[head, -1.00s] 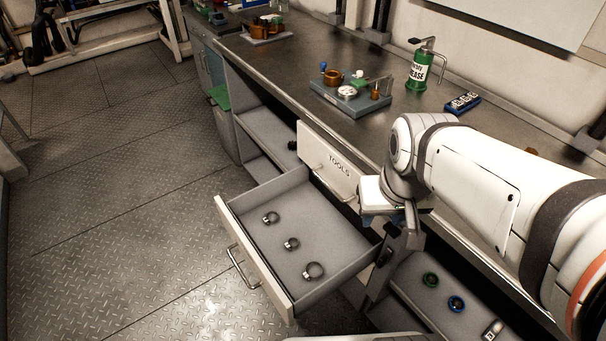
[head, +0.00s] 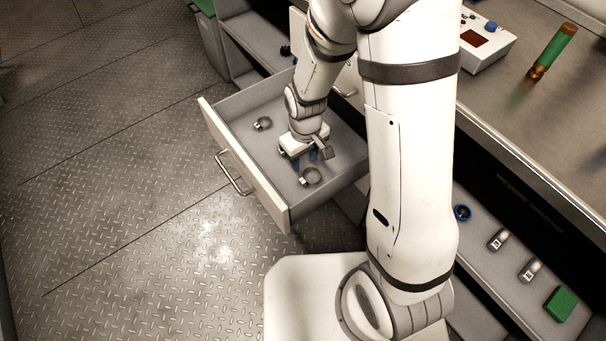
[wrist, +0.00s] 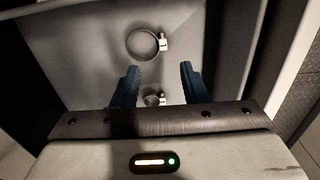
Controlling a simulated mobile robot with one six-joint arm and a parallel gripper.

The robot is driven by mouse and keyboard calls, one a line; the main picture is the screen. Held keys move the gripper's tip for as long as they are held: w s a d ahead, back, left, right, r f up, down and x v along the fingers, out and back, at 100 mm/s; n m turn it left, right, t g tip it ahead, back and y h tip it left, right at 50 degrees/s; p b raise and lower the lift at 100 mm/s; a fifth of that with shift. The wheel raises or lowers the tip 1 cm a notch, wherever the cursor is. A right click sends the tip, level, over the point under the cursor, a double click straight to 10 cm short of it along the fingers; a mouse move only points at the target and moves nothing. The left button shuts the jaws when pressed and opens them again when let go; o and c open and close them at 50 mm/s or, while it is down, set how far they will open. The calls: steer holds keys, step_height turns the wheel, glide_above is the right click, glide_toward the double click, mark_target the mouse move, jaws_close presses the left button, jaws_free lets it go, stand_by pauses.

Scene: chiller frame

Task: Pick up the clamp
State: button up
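Several metal ring clamps lie on the grey floor of the open drawer (head: 240,165). One clamp (head: 263,123) is at the left in the head view. A larger clamp (head: 310,177) lies beside my gripper (head: 306,160), towards the camera. In the wrist view the larger clamp (wrist: 143,45) is beyond the fingertips. A smaller clamp (wrist: 152,98) shows between the two blue fingers of my gripper (wrist: 160,68), partly cut off by the gripper body. In the head view the gripper hides that smaller clamp. The fingers are apart and hold nothing; their exact height above the drawer floor is unclear.
The drawer walls stand close around my gripper. The workbench (head: 535,125) to the right carries a green and copper cylinder (head: 552,52) and a white box (head: 485,45). A lower shelf holds small parts and a green block (head: 560,304). The floor at left is clear.

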mark_target(303, 181)
steer(key=f, duration=0.3)
steer(key=f+b, duration=0.1)
steer(key=f, duration=0.2)
steer(key=f+b, duration=0.1)
steer(key=f, duration=0.2)
steer(key=shift+s+a+f, duration=0.1)
steer(key=shift+a+f, duration=0.15)
steer(key=shift+f, duration=0.15)
jaws_close()
